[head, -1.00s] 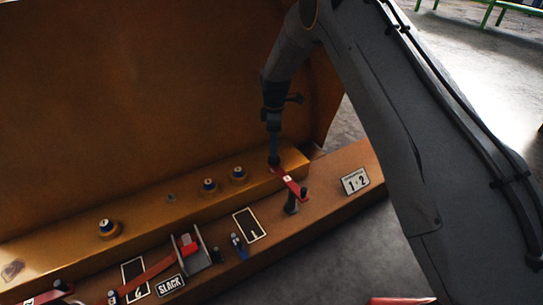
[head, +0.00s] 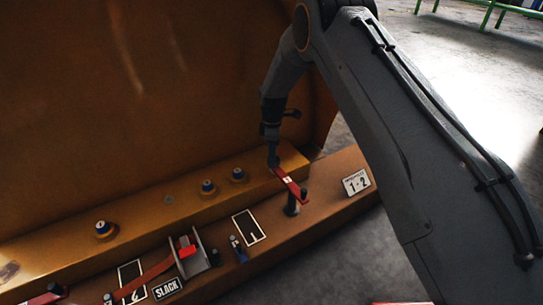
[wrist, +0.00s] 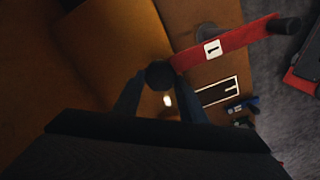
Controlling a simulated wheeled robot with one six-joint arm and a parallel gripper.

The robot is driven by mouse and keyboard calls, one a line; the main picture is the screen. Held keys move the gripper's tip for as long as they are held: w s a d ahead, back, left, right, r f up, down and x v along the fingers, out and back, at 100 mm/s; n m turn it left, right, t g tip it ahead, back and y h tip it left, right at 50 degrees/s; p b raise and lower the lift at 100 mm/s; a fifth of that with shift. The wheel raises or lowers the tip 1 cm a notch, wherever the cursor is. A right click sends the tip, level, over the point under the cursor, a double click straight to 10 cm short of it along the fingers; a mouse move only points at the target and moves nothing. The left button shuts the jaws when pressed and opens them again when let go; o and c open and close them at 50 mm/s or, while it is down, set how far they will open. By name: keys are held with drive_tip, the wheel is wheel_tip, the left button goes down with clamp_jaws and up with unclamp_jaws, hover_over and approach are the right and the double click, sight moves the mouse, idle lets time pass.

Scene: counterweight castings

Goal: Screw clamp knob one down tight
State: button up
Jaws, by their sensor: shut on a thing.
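Clamp knob one (wrist: 159,74) is a dark round knob at the end of a red clamp bar marked 1 (wrist: 222,46). My gripper (wrist: 160,100) is shut on the knob, with a finger on each side. In the head view my gripper (head: 272,160) points down onto the inner end of the red bar (head: 289,183), at the edge of the orange ledge. The bar's outer end rests by a dark post (head: 291,205). The knob is mostly hidden by my gripper in the head view, and its thread is not visible.
A second red bar (head: 150,278) lies at the lower left near a SLACK plate (head: 168,289) and a metal bracket (head: 195,258). Several blue-topped studs (head: 208,187) stand on the ledge. A tall orange wall (head: 130,90) rises behind. A plate marked 1·2 (head: 356,183) is at right.

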drive_tip(key=shift+s+d, duration=0.15)
drive_tip(key=m, duration=0.1)
drive_tip(key=m+p, duration=0.1)
drive_tip(key=m, duration=0.1)
drive_tip(key=shift+s+d+f+m, duration=0.1)
drive_tip(key=shift+d+m, duration=0.15)
drive_tip(key=shift+m, duration=0.05)
drive_tip(key=m+p, duration=0.1)
drive_tip(key=m, duration=0.3)
drive_tip(key=shift+m, duration=0.3)
drive_tip(key=shift+f+m+p, duration=0.1)
drive_tip(key=shift+m+p, duration=0.3)
drive_tip(key=shift+m, duration=1.6)
drive_tip(key=o, duration=1.1)
drive_tip(key=shift+a, duration=0.1)
drive_tip(key=shift+c, duration=0.2)
